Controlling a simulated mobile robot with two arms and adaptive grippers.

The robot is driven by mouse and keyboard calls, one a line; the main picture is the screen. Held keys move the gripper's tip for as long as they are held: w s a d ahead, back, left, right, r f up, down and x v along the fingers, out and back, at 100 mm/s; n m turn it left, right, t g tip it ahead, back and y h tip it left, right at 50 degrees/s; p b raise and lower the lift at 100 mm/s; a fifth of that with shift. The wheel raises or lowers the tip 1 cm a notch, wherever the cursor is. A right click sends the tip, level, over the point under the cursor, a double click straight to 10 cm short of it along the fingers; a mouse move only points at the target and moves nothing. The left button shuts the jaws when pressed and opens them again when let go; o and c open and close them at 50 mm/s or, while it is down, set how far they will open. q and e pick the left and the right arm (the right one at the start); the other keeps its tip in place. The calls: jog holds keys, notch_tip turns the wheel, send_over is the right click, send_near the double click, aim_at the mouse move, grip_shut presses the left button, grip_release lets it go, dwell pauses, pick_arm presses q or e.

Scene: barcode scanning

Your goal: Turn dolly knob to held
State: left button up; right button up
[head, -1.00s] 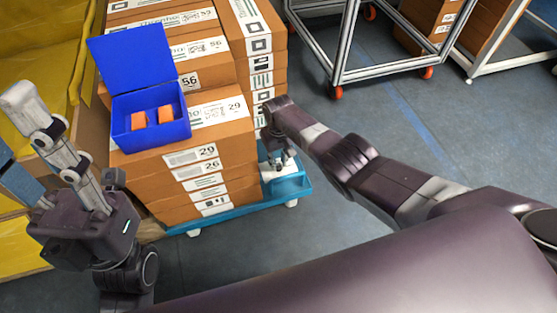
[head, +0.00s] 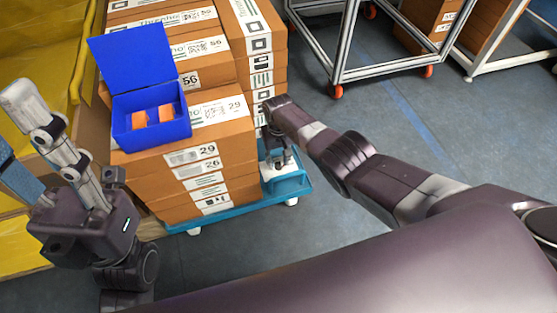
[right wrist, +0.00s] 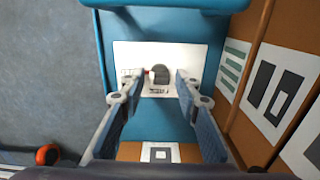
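The dark dolly knob (right wrist: 159,74) sits on a white plate (right wrist: 132,52) at the end of the blue dolly (right wrist: 207,25), which also shows in the head view (head: 225,211). My right gripper (right wrist: 157,88) is open and empty, with one finger on each side of the knob in the picture. Whether the fingers touch it or are still above it I cannot tell. In the head view my right gripper (head: 278,160) points down at the dolly's right end and hides the knob. My left gripper (head: 14,125) is at the left, its fingers apart and empty.
Stacked cardboard boxes (head: 222,140) fill the dolly beside my right gripper. An open blue box (head: 150,135) with orange items stands on top. A metal rack cart (head: 380,73) with orange wheels stands at the back right. The floor right of the dolly is clear.

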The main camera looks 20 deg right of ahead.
aim_at(278, 163)
jog(key=shift+o, duration=0.3)
jog(key=shift+r, duration=0.1)
notch_tip(278, 163, up, 12)
dwell(0.7)
dwell(0.4)
